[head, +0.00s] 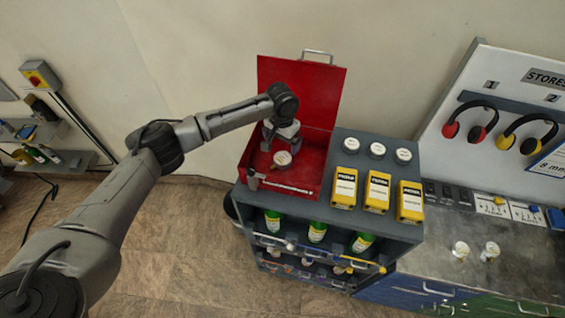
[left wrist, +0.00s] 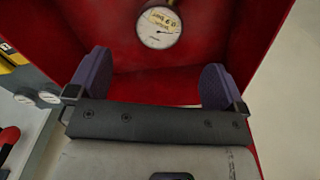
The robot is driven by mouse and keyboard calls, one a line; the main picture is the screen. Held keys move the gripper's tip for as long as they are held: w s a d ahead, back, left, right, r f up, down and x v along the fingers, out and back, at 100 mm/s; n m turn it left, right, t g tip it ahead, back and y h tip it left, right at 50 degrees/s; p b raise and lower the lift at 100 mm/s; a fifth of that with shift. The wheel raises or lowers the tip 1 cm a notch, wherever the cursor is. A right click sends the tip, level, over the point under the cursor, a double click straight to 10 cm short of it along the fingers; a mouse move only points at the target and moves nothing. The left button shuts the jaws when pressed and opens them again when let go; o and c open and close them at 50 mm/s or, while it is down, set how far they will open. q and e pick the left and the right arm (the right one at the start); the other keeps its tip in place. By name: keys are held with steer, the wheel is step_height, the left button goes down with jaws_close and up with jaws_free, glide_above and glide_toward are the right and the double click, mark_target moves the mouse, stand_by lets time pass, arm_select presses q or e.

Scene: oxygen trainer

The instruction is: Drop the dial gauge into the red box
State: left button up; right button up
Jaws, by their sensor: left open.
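The dial gauge (head: 282,158) is inside the open red box (head: 300,187), near the middle of its floor. It has a round white face and a tan label, and it also shows in the left wrist view (left wrist: 158,35), beyond the fingers. My left gripper (head: 281,140) is over the box, just above the gauge in the head view. Its two purple-grey fingers are spread wide and empty in the left wrist view (left wrist: 156,80), with a gap between them and the gauge. My right gripper is in neither view.
The box's raised red lid (head: 300,88) stands behind it. Right of the box, the grey cart top holds several white round pieces (head: 377,150) and several yellow cases (head: 377,191). Green bottles (head: 317,231) stand on the shelf below. A workbench (head: 490,260) is at right.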

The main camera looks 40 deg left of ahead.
arm_select(q)
step_height(320, 180, up, 14)
steer(key=b, duration=0.3)
steer(key=shift+b, duration=0.3)
steer(key=shift+f, duration=0.1)
stand_by(0.4)
